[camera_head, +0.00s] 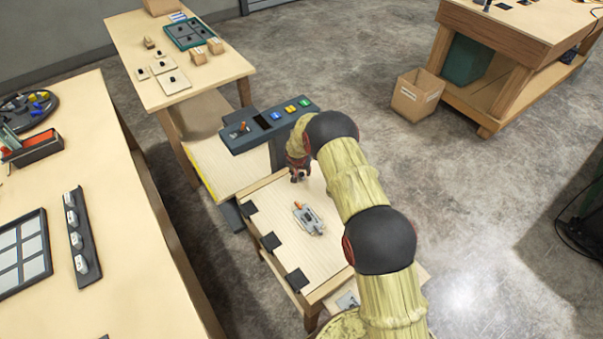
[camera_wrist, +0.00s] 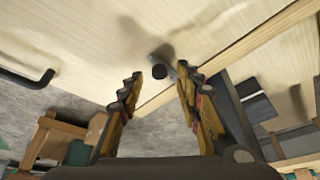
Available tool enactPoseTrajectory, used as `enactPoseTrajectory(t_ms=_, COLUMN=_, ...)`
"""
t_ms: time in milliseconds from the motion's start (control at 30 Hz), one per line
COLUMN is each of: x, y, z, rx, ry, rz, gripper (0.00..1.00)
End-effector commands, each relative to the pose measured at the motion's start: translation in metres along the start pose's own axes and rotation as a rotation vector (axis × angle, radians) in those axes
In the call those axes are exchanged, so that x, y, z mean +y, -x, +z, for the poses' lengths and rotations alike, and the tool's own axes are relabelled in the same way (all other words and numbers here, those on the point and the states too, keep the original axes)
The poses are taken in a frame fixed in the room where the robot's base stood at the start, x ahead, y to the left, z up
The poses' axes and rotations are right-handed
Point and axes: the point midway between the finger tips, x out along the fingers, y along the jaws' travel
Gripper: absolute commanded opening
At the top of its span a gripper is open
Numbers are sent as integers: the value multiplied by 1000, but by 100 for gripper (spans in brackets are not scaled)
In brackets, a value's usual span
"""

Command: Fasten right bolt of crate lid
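The pale wooden lid (camera_head: 275,215) is a flat panel in the middle of the head view, with dark square pieces along its left edge. A grey latch-like fitting (camera_head: 309,219) with an orange part sits on it. My gripper (camera_head: 298,175) is at the panel's far end, beside the console. In the wrist view, my gripper (camera_wrist: 158,78) is open, its fingers apart. A small dark round knob (camera_wrist: 159,71) shows between the fingertips against the pale wood. I cannot tell whether it is the right bolt, or whether the fingers touch it.
A grey console (camera_head: 268,124) with coloured buttons and an orange-tipped lever stands just beyond the panel. A cluttered table (camera_head: 125,205) is at the left, another (camera_head: 190,85) behind. A cardboard box (camera_head: 416,97) stands on the floor. A dark handle (camera_wrist: 30,78) shows in the wrist view.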

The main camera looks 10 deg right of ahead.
Motion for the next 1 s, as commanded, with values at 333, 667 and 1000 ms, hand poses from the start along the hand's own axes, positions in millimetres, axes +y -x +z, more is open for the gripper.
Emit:
enactPoseTrajectory(t_ms=333, x=0, y=-13, z=0, rx=0, ry=0, rz=0, gripper=35)
enactPoseTrajectory(t_ms=667, x=0, y=-13, z=0, rx=-1, ry=0, rz=1, gripper=25)
enactPoseTrajectory(t_ms=1000, x=0, y=-13, z=0, rx=-1, ry=0, rz=1, gripper=5)
